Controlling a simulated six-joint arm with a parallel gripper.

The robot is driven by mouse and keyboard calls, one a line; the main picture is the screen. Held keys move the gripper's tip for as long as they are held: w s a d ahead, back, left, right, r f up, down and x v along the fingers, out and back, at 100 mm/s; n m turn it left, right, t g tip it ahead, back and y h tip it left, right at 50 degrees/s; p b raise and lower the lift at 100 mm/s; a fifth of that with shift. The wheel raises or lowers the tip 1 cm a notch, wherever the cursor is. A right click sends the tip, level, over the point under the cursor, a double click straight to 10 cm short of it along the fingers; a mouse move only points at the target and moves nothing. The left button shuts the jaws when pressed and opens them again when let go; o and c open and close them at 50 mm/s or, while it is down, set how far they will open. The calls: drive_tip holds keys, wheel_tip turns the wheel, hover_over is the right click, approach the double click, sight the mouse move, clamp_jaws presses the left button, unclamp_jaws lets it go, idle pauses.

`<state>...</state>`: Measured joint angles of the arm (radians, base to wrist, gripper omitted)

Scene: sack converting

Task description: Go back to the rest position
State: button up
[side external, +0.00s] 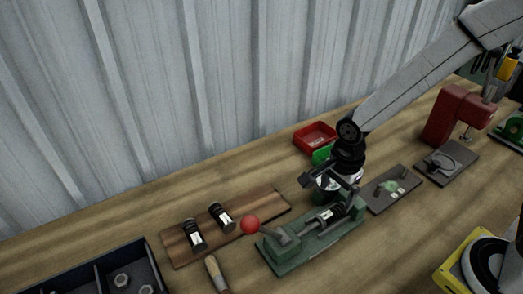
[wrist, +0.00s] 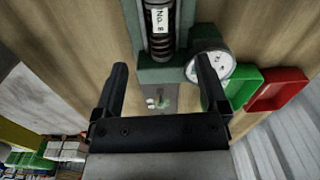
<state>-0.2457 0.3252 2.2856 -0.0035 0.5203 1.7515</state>
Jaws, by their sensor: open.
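My gripper (side external: 326,184) is open and empty, above the right part of a green fixture (side external: 290,262) on the bench. In the wrist view my gripper (wrist: 161,67) shows both fingers spread with nothing between them. A dark ribbed cylinder (side external: 325,215) lies in the fixture. In the wrist view the cylinder (wrist: 160,30) carries a white label and sits ahead of the fingertips, apart from them. The fixture has a lever with a red ball knob (side external: 251,224). A round dial gauge (wrist: 208,66) stands at the fixture, partly behind the right finger.
A wooden board (side external: 177,246) holds two dark labelled cylinders. A red bin (side external: 315,137) and a green bin (side external: 322,154) stand behind my gripper. Grey plates (side external: 380,203) and a red press (side external: 455,115) are at right. A dark tray with nuts (side external: 107,263) and a wooden handle (side external: 216,273) are front left.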

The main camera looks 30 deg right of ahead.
drive_tip(key=d+n, duration=0.1)
drive_tip(key=r+n, duration=0.1)
drive_tip(key=n, duration=0.1)
drive_tip(key=d+n, duration=0.1)
drive_tip(key=n, duration=0.1)
drive_tip(key=shift+s+d+r+t, duration=0.25)
drive_tip(key=shift+s+d+t, duration=0.1)
drive_tip(key=shift+s+t, duration=0.05)
drive_tip(key=s+d+r+n+t, duration=0.1)
drive_tip(key=d+n, duration=0.4)
drive_tip(key=n, duration=0.7)
drive_tip(key=shift+s+d+r+t, duration=0.15)
drive_tip(key=shift+s+r+t, duration=0.15)
drive_tip(key=shift+s+r, duration=0.55)
drive_tip(key=shift+s+f, duration=0.1)
